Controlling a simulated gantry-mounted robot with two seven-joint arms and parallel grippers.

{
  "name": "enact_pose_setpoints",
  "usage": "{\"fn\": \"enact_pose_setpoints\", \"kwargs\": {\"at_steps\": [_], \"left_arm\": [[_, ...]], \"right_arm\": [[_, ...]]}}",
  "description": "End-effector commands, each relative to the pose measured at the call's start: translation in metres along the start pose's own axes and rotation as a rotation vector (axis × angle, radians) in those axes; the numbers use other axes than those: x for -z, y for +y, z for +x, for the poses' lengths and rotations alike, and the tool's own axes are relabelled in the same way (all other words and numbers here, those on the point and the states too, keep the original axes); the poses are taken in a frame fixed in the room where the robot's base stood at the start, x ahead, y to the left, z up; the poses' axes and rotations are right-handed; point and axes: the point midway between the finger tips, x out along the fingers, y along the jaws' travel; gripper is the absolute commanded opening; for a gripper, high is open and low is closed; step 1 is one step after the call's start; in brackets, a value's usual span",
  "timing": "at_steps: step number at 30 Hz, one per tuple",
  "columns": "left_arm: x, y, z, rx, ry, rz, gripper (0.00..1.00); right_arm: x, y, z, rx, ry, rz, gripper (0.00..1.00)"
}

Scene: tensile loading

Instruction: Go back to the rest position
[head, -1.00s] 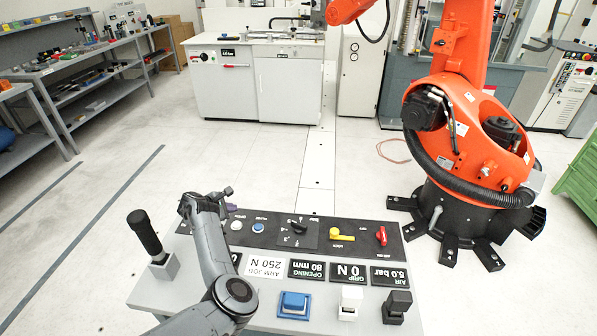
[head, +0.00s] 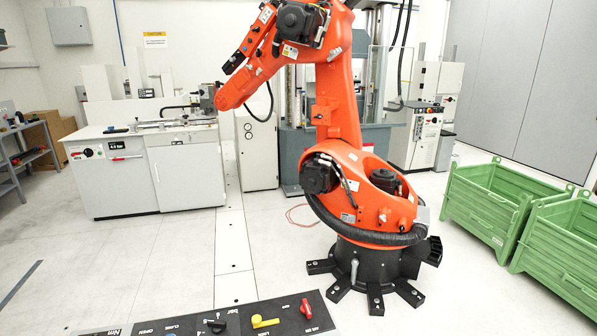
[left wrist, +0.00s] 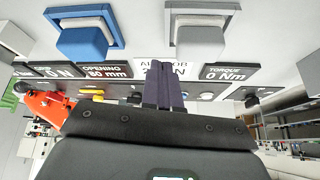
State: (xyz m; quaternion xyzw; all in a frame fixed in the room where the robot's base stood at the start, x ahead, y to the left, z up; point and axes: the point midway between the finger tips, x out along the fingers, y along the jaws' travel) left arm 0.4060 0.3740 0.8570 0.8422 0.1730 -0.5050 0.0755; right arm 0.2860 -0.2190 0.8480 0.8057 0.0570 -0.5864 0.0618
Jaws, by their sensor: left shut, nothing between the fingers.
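My left gripper (left wrist: 164,82) shows in the left wrist view, its two dark fingers together with nothing between them. They overlap the white label (left wrist: 148,65) on the control console, and I cannot tell how far they are from it. In the head view only the console's back strip (head: 245,318) shows at the bottom edge, with a black knob, a yellow lever (head: 264,322) and a red lever (head: 306,308). Neither of my grippers is in the head view.
The left wrist view shows a blue button (left wrist: 86,40) and a grey button (left wrist: 200,41) near the gripper. In the head view an orange robot arm (head: 345,190) stands behind the console. Green crates (head: 490,205) are at right, a white cabinet (head: 110,180) at left.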

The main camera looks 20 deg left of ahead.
Motion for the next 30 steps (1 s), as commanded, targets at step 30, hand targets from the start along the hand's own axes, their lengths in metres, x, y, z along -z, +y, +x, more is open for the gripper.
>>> {"fn": "enact_pose_setpoints", "kwargs": {"at_steps": [30], "left_arm": [[-0.045, 0.092, -0.270, -0.227, -0.163, 0.494, 0.00]], "right_arm": [[0.067, 0.008, -0.210, -0.004, 0.001, -0.005, 0.43]]}}
